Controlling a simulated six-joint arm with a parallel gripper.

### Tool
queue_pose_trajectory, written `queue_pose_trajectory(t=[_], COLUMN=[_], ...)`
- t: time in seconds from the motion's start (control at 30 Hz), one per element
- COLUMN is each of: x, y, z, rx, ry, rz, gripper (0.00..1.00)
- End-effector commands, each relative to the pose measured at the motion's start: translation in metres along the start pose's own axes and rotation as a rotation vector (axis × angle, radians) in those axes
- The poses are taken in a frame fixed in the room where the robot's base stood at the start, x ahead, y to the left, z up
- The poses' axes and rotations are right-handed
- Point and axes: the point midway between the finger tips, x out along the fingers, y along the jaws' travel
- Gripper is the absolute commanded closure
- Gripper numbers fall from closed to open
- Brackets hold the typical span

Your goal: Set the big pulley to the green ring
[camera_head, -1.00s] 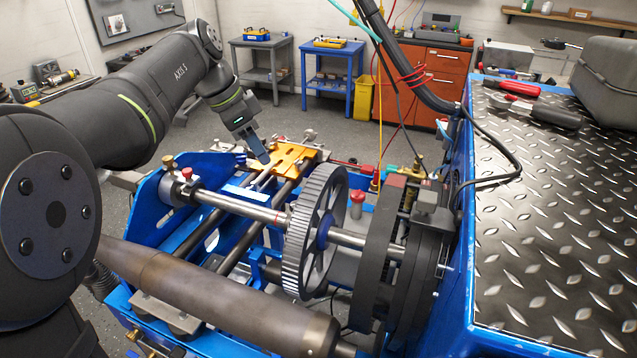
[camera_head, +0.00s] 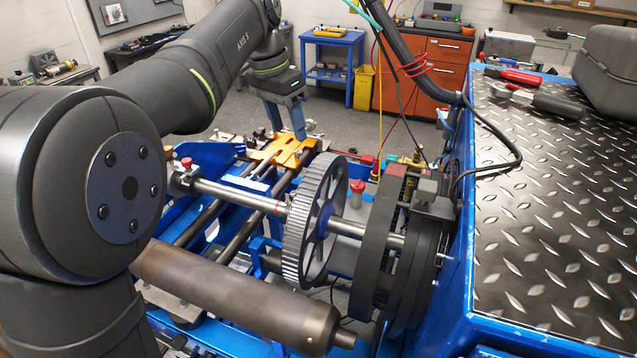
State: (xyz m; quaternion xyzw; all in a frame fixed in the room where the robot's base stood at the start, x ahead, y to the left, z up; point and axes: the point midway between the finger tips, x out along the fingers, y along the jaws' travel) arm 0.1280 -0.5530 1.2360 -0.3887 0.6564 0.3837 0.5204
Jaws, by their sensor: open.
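The big pulley (camera_head: 296,232) is a grey toothed wheel with spokes and a blue hub, upright on a horizontal steel shaft (camera_head: 228,194) in the middle of the blue frame. I cannot make out a green ring on the shaft; part of the shaft is hidden behind the pulley. My gripper (camera_head: 288,130) points down with its blue-grey fingers apart, empty, behind the pulley and above the orange plate. I cannot tell its exact height above that plate.
The orange plate (camera_head: 284,150) sits on rails behind the shaft. A red-capped knob (camera_head: 356,190) and dark discs (camera_head: 375,235) stand right of the pulley. A brown cylinder (camera_head: 235,300) lies in front. A tread-plate bench (camera_head: 550,220) with tools bounds the right.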

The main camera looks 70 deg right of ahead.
Motion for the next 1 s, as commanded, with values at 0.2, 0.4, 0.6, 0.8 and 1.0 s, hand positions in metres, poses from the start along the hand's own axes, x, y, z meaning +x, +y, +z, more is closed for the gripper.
queue_pose_trajectory(t=[0.2,0.4,0.6,0.8,1.0], x=[-0.008,-0.012,0.002,0.04,0.084], y=[0.034,0.047,0.046,0.043,0.038], z=[-0.033,-0.043,-0.041,-0.034,-0.027], rx=[-0.264,-0.393,-0.411,-0.409,-0.409], ry=[-0.108,-0.141,-0.146,-0.147,-0.146], rz=[-0.079,-0.127,-0.132,-0.131,-0.131], gripper=[0.45,0.45,0.45,0.45,0.45])
